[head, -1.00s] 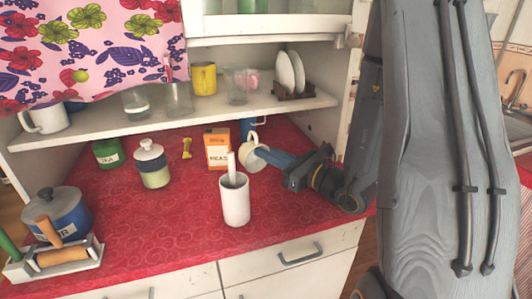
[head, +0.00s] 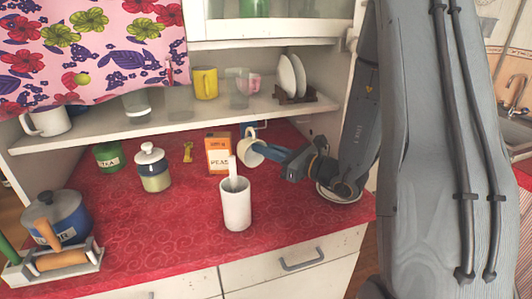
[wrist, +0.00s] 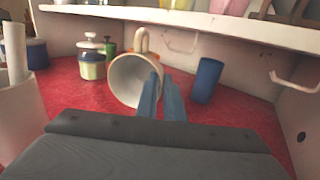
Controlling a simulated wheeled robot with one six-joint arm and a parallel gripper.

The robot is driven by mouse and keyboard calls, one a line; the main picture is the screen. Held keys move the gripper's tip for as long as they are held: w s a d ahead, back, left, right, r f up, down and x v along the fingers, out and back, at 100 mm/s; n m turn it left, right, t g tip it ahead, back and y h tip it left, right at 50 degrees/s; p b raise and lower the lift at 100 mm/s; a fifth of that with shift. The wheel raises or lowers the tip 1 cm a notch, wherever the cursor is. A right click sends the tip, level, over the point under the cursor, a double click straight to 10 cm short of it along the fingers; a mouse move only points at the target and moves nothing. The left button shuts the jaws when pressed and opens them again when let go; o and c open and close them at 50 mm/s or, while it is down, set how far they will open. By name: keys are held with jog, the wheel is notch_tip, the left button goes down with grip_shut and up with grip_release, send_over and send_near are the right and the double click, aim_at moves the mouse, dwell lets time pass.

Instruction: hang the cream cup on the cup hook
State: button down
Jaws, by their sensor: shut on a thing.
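The cream cup (head: 248,152) is held above the red counter, behind and right of the white utensil pot. My gripper (head: 266,152) is shut on it, its blue fingers at the cup's right side. In the wrist view the cup (wrist: 125,82) is tilted with its mouth toward the camera and its handle on top; the fingers of my gripper (wrist: 160,98) overlap its right rim. A pale hook (wrist: 180,42) is under the shelf behind the cup, apart from it. Another pale hook (wrist: 294,82) is on the right side wall. Which one is the cup hook I cannot tell.
A white pot (head: 236,205) with a utensil stands in front of the cup. An orange peas box (head: 219,154) is to the left. A blue tumbler (wrist: 207,80) stands behind, right. The shelf (head: 150,130) overhangs the back. A white saucer (head: 338,194) lies below my wrist.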

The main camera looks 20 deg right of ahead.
jog(key=shift+w+d+f+b, duration=0.3)
jog(key=shift+w+d+b, duration=0.15)
jog(key=shift+w+d, duration=0.55)
jog(key=shift+w+d+f+b, duration=0.25)
jog(key=shift+w+d+b, duration=0.2)
jog(key=shift+w+d, duration=0.5)
jog(key=shift+w+a, duration=0.15)
jog(key=c, duration=1.8)
grip_release()
